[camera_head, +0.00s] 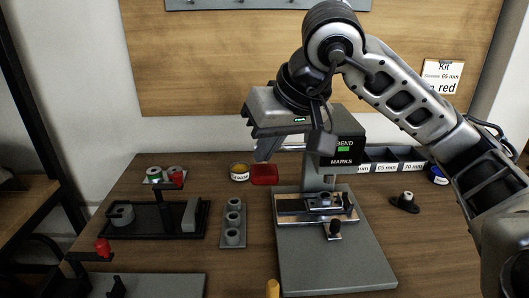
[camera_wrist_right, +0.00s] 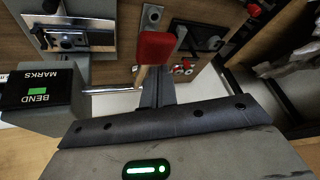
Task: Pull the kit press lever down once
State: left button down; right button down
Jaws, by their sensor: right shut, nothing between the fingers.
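The grey kit press stands right of centre in the head view, with its base (camera_head: 345,262) on the table and a black panel (camera_head: 345,150) marked BEND MARKS. A thin silver rod, seemingly the lever (camera_head: 292,149), sticks out left from the press head; it also shows in the wrist view (camera_wrist_right: 110,91). My right gripper (camera_head: 264,150) is shut and empty at the rod's outer end. Its dark fingers (camera_wrist_right: 157,88) overlap the rod's end in the wrist view; I cannot tell if they touch. My left gripper is not in view.
A grey strip with round holders (camera_head: 233,238) lies nearer. A black tray (camera_head: 155,230) is at left. Labelled bins (camera_head: 398,155) stand behind right. A wood panel (camera_head: 200,60) closes the back.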

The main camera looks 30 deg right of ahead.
jog(key=r+p, duration=0.1)
jog(key=r, duration=0.1)
jog(key=w+r+p, duration=0.1)
jog(key=p, duration=0.1)
jog(key=d+r+p, duration=0.1)
jog(key=r, duration=0.1)
jog(key=shift+w+r+p, duration=0.25)
jog(key=shift+r+p, duration=0.1)
dwell(0.6)
